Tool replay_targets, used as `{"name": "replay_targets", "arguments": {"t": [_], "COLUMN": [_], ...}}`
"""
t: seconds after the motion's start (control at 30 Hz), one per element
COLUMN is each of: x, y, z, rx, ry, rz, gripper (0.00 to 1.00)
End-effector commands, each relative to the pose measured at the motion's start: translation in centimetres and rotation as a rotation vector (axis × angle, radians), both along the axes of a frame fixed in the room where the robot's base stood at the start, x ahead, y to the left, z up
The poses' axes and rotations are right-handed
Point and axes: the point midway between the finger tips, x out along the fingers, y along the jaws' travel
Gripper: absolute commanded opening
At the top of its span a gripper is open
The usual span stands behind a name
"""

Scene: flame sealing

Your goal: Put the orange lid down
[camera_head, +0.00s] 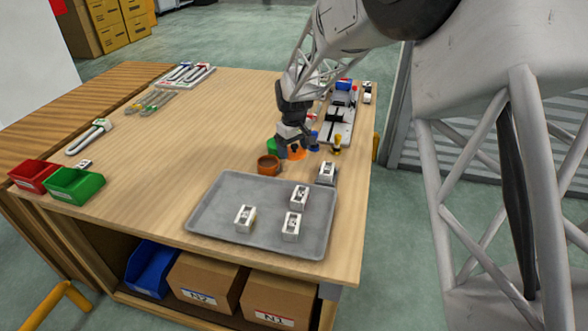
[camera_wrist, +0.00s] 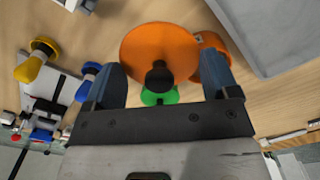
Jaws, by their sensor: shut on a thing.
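The orange lid (camera_wrist: 150,45) is a round disc with a black knob, seen between the two fingers of my gripper (camera_wrist: 165,82) in the wrist view. My gripper is shut on it. In the head view, my gripper (camera_head: 292,150) is low over the far right part of the table, and a strip of the orange lid (camera_head: 298,155) shows at its fingertips. An orange-brown round pot (camera_head: 268,166) stands just left of the lid; the lid partly covers it in the wrist view (camera_wrist: 210,42). I cannot tell whether the lid touches the table.
A green object (camera_head: 273,147), a blue one (camera_head: 314,136) and a yellow-topped one (camera_head: 337,141) stand close around my gripper. A grey tray (camera_head: 215,205) with white blocks lies in front. Red (camera_head: 34,175) and green (camera_head: 75,186) bins stand left. The table's middle left is clear.

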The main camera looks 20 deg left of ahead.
Motion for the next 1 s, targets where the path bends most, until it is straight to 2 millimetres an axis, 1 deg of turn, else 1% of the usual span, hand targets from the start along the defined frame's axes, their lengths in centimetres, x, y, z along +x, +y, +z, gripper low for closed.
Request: {"name": "replay_targets", "arguments": {"t": [0.03,0.1,0.2,0.3,0.73,0.87,1.0], "x": [0.0,0.0,0.0,0.0,0.0,0.0,0.0], "y": [0.0,0.0,0.0,0.0,0.0,0.0,0.0], "z": [-0.9,-1.9,-3.1,-3.8,-4.3,-5.3,-6.9], "rx": [-0.001,-0.001,0.000,0.000,0.000,-0.001,0.000], "ry": [0.002,0.002,0.001,0.000,0.000,0.001,0.001], "rz": [0.000,0.000,0.000,0.000,0.000,0.000,0.000], "gripper": [0.58,0.58,0.58,0.58,0.58,0.58,0.58]}}
